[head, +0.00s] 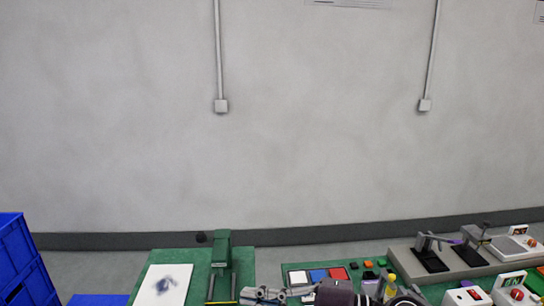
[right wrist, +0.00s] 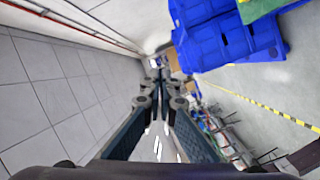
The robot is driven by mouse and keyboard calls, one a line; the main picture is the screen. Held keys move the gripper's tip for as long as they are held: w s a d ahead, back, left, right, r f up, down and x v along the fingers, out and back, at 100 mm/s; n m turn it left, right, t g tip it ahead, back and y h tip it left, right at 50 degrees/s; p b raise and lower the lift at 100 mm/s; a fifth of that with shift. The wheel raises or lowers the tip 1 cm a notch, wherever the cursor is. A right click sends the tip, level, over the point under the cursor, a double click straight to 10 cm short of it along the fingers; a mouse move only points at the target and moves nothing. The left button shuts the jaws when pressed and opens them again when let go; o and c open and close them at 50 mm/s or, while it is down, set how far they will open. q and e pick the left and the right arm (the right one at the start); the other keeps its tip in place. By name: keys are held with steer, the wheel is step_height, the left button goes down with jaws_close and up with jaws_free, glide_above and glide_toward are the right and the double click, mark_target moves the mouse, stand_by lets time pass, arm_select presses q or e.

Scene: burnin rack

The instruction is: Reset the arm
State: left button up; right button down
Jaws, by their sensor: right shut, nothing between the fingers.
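My right gripper (head: 250,294) shows low at the bottom edge of the head view, pointing left, in front of the green work surface (head: 243,262). Its dark wrist is partly cut off by the frame edge. In the right wrist view the two fingers of the right gripper (right wrist: 163,72) come together at their tips, shut and empty. The fingers touch no object that I can see. My left gripper is not in view.
Blue crates (head: 22,258) are stacked at the far left. A white sheet (head: 161,285) and a green press-like device (head: 222,262) are on the green surface. Coloured trays (head: 318,276) and grey test fixtures (head: 432,262) stand right.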

step_height(320, 180, up, 6)
steer(key=w+d+m+t+y, duration=0.2)
steer(key=m+t, duration=0.3)
steer(key=t, duration=0.1)
steer(key=w+d+m+t+h, duration=0.4)
steer(key=d+m+t+h, duration=0.45)
steer(key=m, duration=0.25)
steer(key=s+d+f+m+g+h, duration=0.3)
steer(key=d+f+m+h, duration=0.75)
steer(key=f, duration=0.55)
steer(key=s+d+f+g, duration=0.1)
steer(key=s+f+g, duration=0.5)
steer(key=s+f, duration=0.5)
steer(key=s+d+f+g, duration=0.1)
steer(key=s+f+g, duration=0.6)
steer(key=s, duration=0.7)
step_height(320, 180, down, 31)
steer(key=s+b, duration=0.2)
steer(key=b, duration=0.2)
steer(key=s+d+f+g+b, duration=0.1)
steer(key=s+d+f+b, duration=0.1)
steer(key=s+f, duration=1.5)
step_height(320, 180, down, 2)
steer(key=shift+d+f+n+g+b, duration=0.1)
steer(key=shift+d+n+g+b, duration=0.25)
steer(key=shift+d, duration=0.4)
